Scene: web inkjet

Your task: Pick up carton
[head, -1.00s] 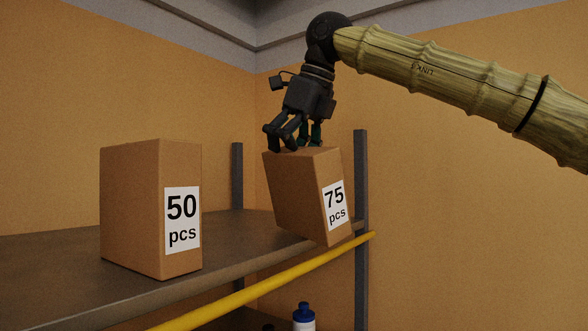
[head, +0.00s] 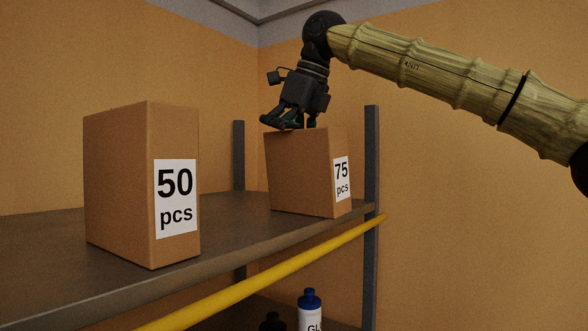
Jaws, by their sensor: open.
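Two brown cartons are on the grey shelf (head: 235,232) in the head view. The carton labelled "75 pcs" (head: 297,175) stands near the shelf's right end and looks almost upright. The carton labelled "50 pcs" (head: 118,185) stands upright on the left, closer to me. My gripper (head: 288,122) is open, just above the top of the 75 pcs carton at its left part. I cannot tell whether the fingers touch it.
A yellow bar (head: 265,290) runs along the shelf's front. Grey posts (head: 372,165) stand at the right end and behind (head: 239,155). A blue-capped bottle (head: 310,312) is below the shelf. Shelf space between the cartons is clear.

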